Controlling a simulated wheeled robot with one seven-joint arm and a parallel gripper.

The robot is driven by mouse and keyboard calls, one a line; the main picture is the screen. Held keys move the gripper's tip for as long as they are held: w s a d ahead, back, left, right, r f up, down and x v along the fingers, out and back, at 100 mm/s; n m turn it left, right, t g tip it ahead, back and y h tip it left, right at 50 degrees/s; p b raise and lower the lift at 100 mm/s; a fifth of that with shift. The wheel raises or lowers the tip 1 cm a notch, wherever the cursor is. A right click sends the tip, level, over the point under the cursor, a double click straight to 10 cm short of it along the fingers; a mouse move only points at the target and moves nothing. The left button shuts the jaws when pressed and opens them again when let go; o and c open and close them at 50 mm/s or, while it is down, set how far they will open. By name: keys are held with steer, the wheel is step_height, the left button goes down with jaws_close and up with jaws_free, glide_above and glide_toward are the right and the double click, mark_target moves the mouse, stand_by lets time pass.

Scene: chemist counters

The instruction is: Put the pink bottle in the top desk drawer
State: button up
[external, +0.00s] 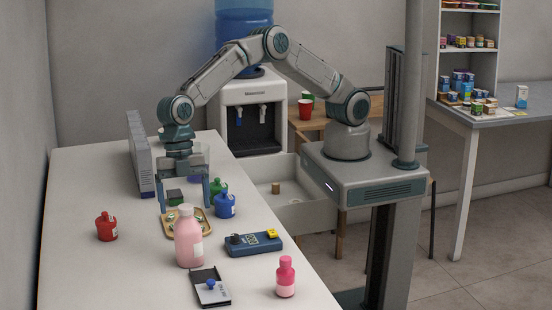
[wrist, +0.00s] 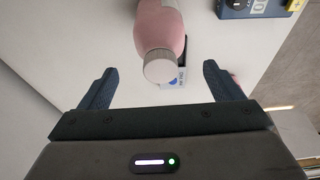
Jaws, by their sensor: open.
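A large pale pink bottle (external: 188,243) with a white cap stands upright on the white counter. It also shows in the wrist view (wrist: 162,28), its cap at the gap between my fingers. A smaller bright pink bottle (external: 286,279) with a pink cap stands near the counter's right edge. My gripper (external: 184,203) is open and empty, fingers pointing down, apparently behind and above the large bottle. Its two fingers also show in the wrist view (wrist: 158,70). An open white drawer (external: 308,215) juts out at the counter's right side, with a small brown object inside.
Around the gripper stand a red bottle (external: 107,228), a blue bottle (external: 225,206), a green bottle (external: 217,187) and a wooden tray (external: 171,232). A blue meter (external: 253,244) and a dark flat device (external: 205,276) lie nearby.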

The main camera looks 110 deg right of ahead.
mark_target(186, 218)
steer(key=x, duration=0.1)
steer(key=b+x, duration=0.1)
steer(key=x, duration=0.1)
steer(key=b+x, duration=0.1)
steer(key=x, duration=0.1)
steer(key=shift+d, duration=0.35)
steer(key=shift+a+f, duration=0.2)
steer(key=shift+f, duration=0.2)
steer(key=shift+r, duration=0.1)
steer(key=c, duration=1.8)
steer(key=shift+o, duration=0.2)
steer(key=shift+r, duration=0.6)
steer(key=p+v, duration=0.1)
steer(key=v, duration=0.2)
steer(key=shift+r+p, duration=0.3)
steer(key=shift+p, duration=0.1)
steer(key=d+r, duration=0.6)
steer(key=d, duration=0.5)
steer(key=s+d+f+m+t+h, duration=0.1)
steer(key=s+d+m, duration=0.2)
steer(key=d+m, duration=0.4)
steer(key=s+d+f+m+t+h, duration=0.1)
steer(key=s+d+m, duration=0.3)
steer(key=d, duration=1.2)
steer(key=f+m+t, duration=0.1)
steer(key=m, duration=0.2)
steer(key=shift+d+m, duration=0.3)
steer(key=shift+d, duration=0.1)
